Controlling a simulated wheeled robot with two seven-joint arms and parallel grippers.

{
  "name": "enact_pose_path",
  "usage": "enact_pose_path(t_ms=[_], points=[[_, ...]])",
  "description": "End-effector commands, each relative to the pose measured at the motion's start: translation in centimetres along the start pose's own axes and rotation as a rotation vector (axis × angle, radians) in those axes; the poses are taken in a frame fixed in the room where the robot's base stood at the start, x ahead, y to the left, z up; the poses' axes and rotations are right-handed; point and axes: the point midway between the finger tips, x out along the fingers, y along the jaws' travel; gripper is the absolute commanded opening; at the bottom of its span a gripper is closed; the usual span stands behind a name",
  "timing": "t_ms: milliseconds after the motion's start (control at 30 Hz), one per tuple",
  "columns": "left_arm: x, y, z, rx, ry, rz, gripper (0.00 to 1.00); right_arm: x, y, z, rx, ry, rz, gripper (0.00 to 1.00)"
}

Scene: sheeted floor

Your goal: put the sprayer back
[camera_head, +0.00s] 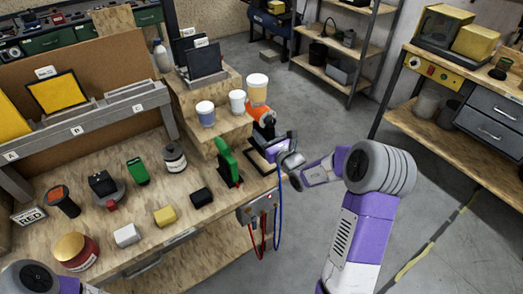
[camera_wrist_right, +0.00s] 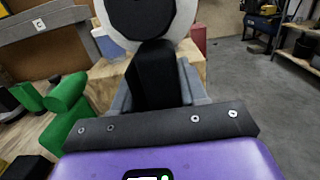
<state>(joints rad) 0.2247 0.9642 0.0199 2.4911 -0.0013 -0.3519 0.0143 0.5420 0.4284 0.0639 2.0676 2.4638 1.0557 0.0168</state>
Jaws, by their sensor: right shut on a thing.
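The sprayer (camera_head: 262,115) is orange and dark, and a pale cup with a yellowish top (camera_head: 257,88) appears to stand on it. My right gripper (camera_head: 276,147) is shut on the sprayer's handle, beside the right end of the workbench. In the right wrist view the black handle (camera_wrist_right: 153,75) stands between the grey fingers (camera_wrist_right: 155,95), with a dark and white round part (camera_wrist_right: 140,18) above it. The sprayer's far side is hidden. My left gripper is out of view; only part of that arm shows at the lower left.
A green upright tool (camera_head: 228,163) stands left of my right gripper. Two lidded cups, white (camera_head: 237,101) and blue-white (camera_head: 205,113), stand on the wooden riser (camera_head: 190,97). A grey box with cables (camera_head: 257,208) hangs on the bench's front edge. Open floor (camera_head: 300,105) lies to the right.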

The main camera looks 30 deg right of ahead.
Motion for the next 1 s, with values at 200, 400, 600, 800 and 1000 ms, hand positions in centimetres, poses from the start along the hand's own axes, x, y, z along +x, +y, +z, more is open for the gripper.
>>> enact_pose_path(t_ms=[200, 400, 600, 800, 1000], points=[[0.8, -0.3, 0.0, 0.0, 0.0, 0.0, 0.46, 0.0, 0.1, -2.4, -0.002, -0.008, 0.002, 0.32], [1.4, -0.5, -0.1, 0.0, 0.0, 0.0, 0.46, -0.2, 0.1, -4.1, -0.001, -0.008, 0.002, 0.32], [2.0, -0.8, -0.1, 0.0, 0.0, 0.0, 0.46, -0.3, 0.1, -6.2, -0.003, -0.009, 0.002, 0.32], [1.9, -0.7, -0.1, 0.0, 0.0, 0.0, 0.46, -0.3, 0.1, -6.1, -0.003, -0.009, 0.002, 0.32], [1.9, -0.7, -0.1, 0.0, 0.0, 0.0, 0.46, -0.4, 0.0, -6.4, -0.001, -0.001, 0.001, 0.61]])
